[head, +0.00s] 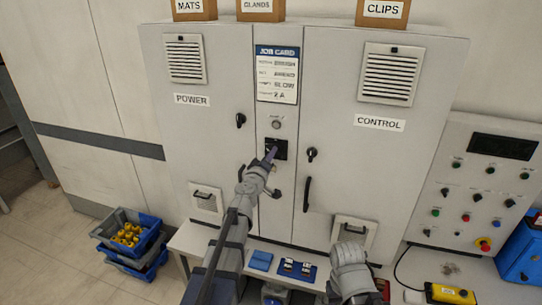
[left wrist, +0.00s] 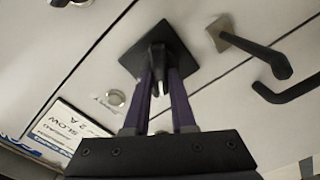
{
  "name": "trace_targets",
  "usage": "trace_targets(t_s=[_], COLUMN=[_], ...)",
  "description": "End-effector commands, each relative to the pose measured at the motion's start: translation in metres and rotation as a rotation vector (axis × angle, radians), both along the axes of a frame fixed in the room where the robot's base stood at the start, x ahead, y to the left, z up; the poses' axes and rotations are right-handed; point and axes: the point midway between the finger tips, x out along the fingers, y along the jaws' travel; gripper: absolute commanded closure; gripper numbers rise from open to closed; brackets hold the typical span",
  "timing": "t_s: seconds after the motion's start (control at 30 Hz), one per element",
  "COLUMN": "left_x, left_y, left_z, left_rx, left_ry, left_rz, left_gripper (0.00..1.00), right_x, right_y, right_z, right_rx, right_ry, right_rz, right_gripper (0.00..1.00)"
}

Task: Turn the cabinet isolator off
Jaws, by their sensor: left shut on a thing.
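The cabinet isolator is a black square plate (head: 281,146) with a rotary handle, on the narrow middle panel of the grey cabinet (head: 222,50), below the job card. My left gripper (head: 271,154) reaches up to it from below. In the left wrist view the purple fingers (left wrist: 161,88) are closed on the isolator's black handle (left wrist: 157,58), in front of its plate (left wrist: 140,50). The fingers partly hide the handle, so I cannot tell its on or off position. My right arm shows at the lower right of the head view, but its gripper fingers do not.
A small round button (head: 276,124) sits just above the isolator. Black door handles (head: 307,194) stand out from the cabinet. A control panel (head: 470,190) stands at the right. Blue crates (head: 128,238) with yellow parts are on the floor at left.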

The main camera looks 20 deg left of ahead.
Motion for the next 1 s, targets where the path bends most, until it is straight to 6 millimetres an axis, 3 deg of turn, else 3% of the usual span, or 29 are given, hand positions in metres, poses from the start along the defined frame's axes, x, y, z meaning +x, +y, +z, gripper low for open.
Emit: trace_targets(t_s=[0.5,1.0], left_x=[-0.0005,-0.0006], left_y=[0.0015,0.0015], left_z=[-0.003,-0.004], left_rx=[-0.426,-0.59], left_ry=[0.014,0.02], left_rz=[0.001,0.001], left_gripper=[1.0,1.0], right_x=[0.0,0.0], right_y=[0.0,0.0], right_z=[-0.003,-0.0039], right_rx=[0.0,0.0], right_ry=[0.0,0.0], right_rz=[0.001,0.001], right_gripper=[0.5,0.5])
